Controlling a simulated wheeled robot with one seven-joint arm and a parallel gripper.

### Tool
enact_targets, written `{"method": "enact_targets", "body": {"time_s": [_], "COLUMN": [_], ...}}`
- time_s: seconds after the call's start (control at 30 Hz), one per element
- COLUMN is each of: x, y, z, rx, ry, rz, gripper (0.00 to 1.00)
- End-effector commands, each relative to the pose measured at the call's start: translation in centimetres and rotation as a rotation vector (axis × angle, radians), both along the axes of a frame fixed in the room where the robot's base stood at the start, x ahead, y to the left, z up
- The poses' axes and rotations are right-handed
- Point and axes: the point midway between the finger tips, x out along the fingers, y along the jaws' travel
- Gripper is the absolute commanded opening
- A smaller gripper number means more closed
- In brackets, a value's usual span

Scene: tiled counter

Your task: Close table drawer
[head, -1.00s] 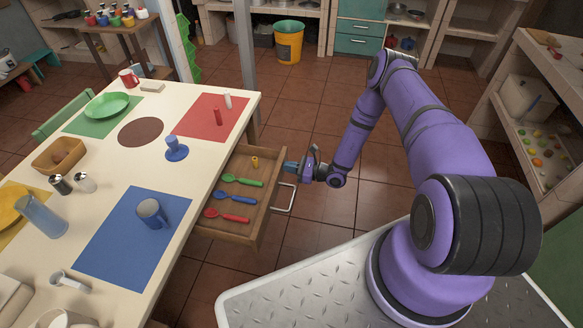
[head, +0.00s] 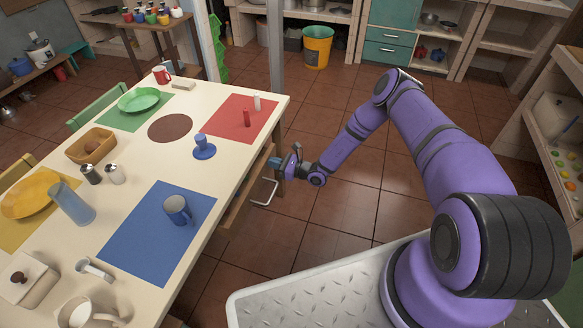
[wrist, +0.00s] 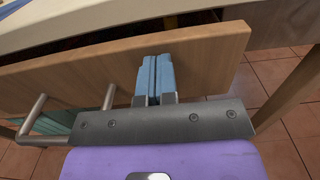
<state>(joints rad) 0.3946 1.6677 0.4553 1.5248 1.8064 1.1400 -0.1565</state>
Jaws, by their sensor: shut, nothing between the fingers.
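The wooden table drawer (head: 246,200) is nearly all the way in under the white table top (head: 140,205). In the head view only its front and a thin strip show, and its contents are hidden. In the wrist view the drawer front (wrist: 205,62) stands slightly out from the table edge, with a dark gap above it. Its metal handle (wrist: 68,124) is to the left of my gripper. My gripper (head: 277,163) is shut and empty. Its blue fingertips (wrist: 154,78) are against or very close to the drawer front, right of the handle.
A table leg (wrist: 290,90) stands right of the drawer. The tiled floor (head: 345,205) beside the table is clear.

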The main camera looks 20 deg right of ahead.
Motion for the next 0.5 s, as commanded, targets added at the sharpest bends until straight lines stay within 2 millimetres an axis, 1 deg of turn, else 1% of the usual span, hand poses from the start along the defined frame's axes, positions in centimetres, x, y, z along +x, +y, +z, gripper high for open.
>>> {"method": "enact_targets", "body": {"time_s": [0.03,0.2,0.3,0.5], "x": [0.7,2.8,3.7,4.8], "y": [1.1,3.9,5.1,6.6], "z": [0.0,0.0,0.0,0.0], "rx": [0.0,0.0,0.0,0.0], "ry": [-0.001,-0.002,-0.001,0.0], "rz": [0.001,0.001,0.001,0.001], "gripper": [0.0,0.0,0.0,0.0]}}
